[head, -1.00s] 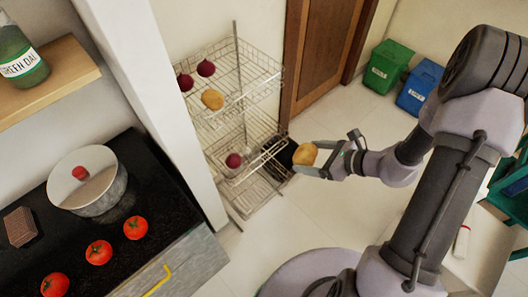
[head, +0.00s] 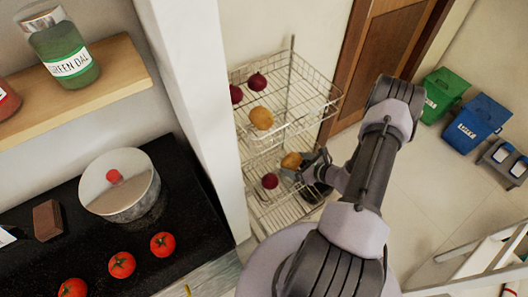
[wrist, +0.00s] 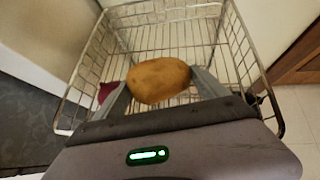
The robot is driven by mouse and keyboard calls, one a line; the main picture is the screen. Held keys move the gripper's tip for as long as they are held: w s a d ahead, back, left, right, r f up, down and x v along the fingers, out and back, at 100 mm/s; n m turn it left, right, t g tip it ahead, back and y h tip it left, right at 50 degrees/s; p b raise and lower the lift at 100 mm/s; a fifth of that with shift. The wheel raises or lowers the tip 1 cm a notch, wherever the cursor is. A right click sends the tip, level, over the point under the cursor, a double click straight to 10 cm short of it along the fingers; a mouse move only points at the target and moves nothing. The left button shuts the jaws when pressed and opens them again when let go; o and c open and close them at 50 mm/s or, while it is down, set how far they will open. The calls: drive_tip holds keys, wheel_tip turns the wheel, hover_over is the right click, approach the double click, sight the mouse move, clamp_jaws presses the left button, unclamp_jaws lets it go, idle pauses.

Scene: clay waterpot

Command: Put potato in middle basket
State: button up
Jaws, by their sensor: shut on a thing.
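My gripper (head: 302,169) is shut on a potato (head: 291,160) at the wire rack in the head view. In the wrist view the held potato (wrist: 158,80) sits between the two fingers, over a wire basket (wrist: 212,45). The middle basket (head: 262,172) holds a dark red onion-like vegetable (head: 270,181), which also shows partly behind the left finger in the wrist view (wrist: 107,91). The upper basket (head: 318,92) holds another potato (head: 261,118) and two dark red vegetables (head: 257,81). I cannot tell whether the held potato touches the basket.
A wall edge (head: 195,110) stands left of the rack, and a wooden door (head: 375,60) is behind it to the right. A counter (head: 200,235) with a pot (head: 120,190) and tomatoes (head: 162,245) is at the left. Green and blue bins (head: 475,118) stand far right.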

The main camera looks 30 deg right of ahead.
drive_tip(key=b, duration=0.4)
hover_over(261, 158)
drive_tip(key=shift+d+f, duration=0.15)
drive_tip(key=shift+f, duration=0.6)
drive_tip(key=shift+w+f+b, duration=0.1)
drive_tip(key=shift+f+b, duration=1.2)
drive_tip(key=shift+f, duration=0.55)
drive_tip(key=o, duration=1.6)
drive_tip(key=shift+c, duration=0.2)
drive_tip(key=shift+r+p, duration=0.35)
drive_tip(key=shift+r, duration=0.05)
drive_tip(key=p+v, duration=0.4)
drive_tip(key=v, duration=0.7)
drive_tip(key=shift+s+r, duration=0.1)
drive_tip(key=shift+s, duration=0.3)
